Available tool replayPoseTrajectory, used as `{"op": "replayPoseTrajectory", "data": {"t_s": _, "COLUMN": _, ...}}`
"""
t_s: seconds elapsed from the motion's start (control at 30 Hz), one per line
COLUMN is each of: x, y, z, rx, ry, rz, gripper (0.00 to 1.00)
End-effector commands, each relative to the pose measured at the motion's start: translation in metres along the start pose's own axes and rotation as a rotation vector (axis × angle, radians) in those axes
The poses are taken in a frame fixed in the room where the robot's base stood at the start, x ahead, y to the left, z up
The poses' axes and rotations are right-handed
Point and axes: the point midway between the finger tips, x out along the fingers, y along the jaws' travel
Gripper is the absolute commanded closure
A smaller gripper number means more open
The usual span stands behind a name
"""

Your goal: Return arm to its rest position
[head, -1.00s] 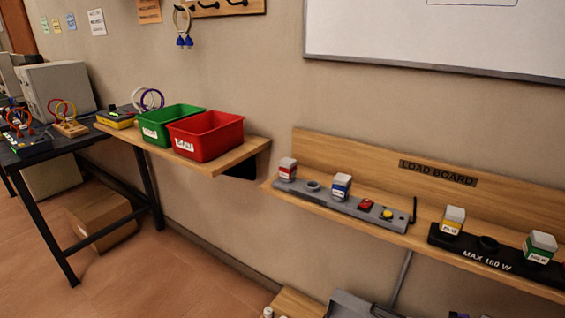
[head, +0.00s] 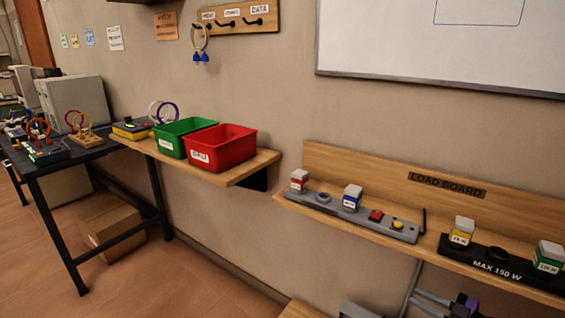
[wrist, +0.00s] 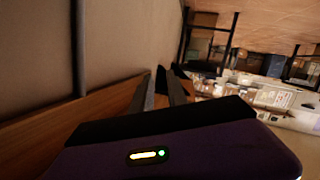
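My arm shows only as a small part at the bottom right of the head view, with grey links and a purple section below the load board shelf. My gripper (wrist: 162,90) shows in the wrist view, beyond the purple wrist housing with its lit yellow and green indicator. Its two dark fingers point away from the camera, with a narrow gap between them. I see no object clearly held there, though the tips are dark. A wooden surface and the wall lie to the left of the fingers in the wrist view.
The load board shelf (head: 322,223) carries a grey block strip (head: 330,207) and a black "MAX" strip (head: 485,262). A green bin (head: 172,148) and red bin (head: 235,160) stand on the middle shelf. A black-legged table (head: 60,160) is at left.

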Motion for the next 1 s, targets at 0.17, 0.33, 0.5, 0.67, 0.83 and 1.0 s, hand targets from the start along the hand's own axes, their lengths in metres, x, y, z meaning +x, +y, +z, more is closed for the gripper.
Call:
{"op": "replayPoseTrajectory", "data": {"t_s": 0.17, "x": 0.032, "y": -0.001, "z": -0.034, "rx": -0.088, "ry": 0.115, "rz": 0.163, "gripper": 0.81}}
{"op": "replayPoseTrajectory", "data": {"t_s": 0.33, "x": 0.052, "y": -0.026, "z": -0.07, "rx": -0.115, "ry": 0.229, "rz": 0.366, "gripper": 0.81}}
{"op": "replayPoseTrajectory", "data": {"t_s": 0.5, "x": 0.048, "y": -0.066, "z": -0.093, "rx": -0.072, "ry": 0.288, "rz": 0.544, "gripper": 0.81}}
{"op": "replayPoseTrajectory", "data": {"t_s": 0.67, "x": 0.027, "y": -0.11, "z": -0.104, "rx": 0.003, "ry": 0.299, "rz": 0.677, "gripper": 0.81}}
{"op": "replayPoseTrajectory", "data": {"t_s": 0.83, "x": -0.006, "y": -0.16, "z": -0.109, "rx": 0.098, "ry": 0.277, "rz": 0.78, "gripper": 0.81}}
{"op": "replayPoseTrajectory", "data": {"t_s": 1.0, "x": -0.047, "y": -0.212, "z": -0.111, "rx": 0.195, "ry": 0.228, "rz": 0.845, "gripper": 0.81}}
